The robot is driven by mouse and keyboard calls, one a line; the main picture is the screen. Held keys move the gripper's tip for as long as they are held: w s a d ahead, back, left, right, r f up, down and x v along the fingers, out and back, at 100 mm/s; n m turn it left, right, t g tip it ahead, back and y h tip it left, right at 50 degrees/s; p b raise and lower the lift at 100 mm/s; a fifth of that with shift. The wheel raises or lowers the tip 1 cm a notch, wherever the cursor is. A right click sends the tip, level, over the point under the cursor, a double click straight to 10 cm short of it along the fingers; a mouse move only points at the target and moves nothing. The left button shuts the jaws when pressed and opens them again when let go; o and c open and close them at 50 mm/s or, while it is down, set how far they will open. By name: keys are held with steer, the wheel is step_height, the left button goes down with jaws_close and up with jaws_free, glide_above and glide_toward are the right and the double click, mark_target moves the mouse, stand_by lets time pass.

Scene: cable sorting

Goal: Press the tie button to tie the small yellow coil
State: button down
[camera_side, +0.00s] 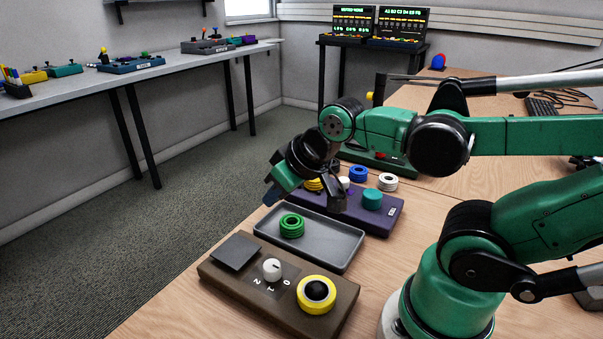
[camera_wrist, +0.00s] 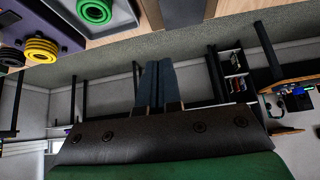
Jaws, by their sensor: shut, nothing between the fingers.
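My gripper (camera_side: 273,192) is in the air left of the purple tray, tilted down to the left. Its dark blue fingers are shut together and empty in the wrist view (camera_wrist: 158,84). A yellow coil (camera_side: 312,185) lies on the purple tray, partly hidden behind my wrist; a yellow coil also shows in the wrist view (camera_wrist: 41,50). The brown box (camera_side: 240,285) in front carries a black domed button (camera_side: 317,290) in a yellow ring, a white knob (camera_side: 272,269) marked 0, 1, 2, and a dark square pad (camera_side: 236,251). My gripper is apart from all of these.
A green coil (camera_side: 291,226) lies in the grey tray (camera_side: 335,256) between box and purple tray. The purple tray (camera_side: 380,221) also holds a blue coil (camera_side: 359,173), a white coil (camera_side: 387,181) and a teal cylinder (camera_side: 372,199). Bare wood lies right of the trays.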

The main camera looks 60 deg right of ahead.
steer(key=s+d+r+m+g+h, duration=0.1)
steer(key=s+d+m+h, duration=0.15)
steer(key=d+m, duration=0.85)
steer(key=r+m+g+h, duration=0.1)
steer(key=m+g+h, duration=0.15)
steer(key=m, duration=0.55)
glide_above(372, 195)
steer(key=shift+d+r+t+h, duration=0.15)
steer(key=shift+t+h, duration=0.2)
steer(key=shift+h, duration=0.05)
steer(key=shift+f, duration=4.4)
steer(key=shift+f, duration=0.15)
steer(key=shift+f, duration=0.3)
steer(key=shift+r, duration=0.45)
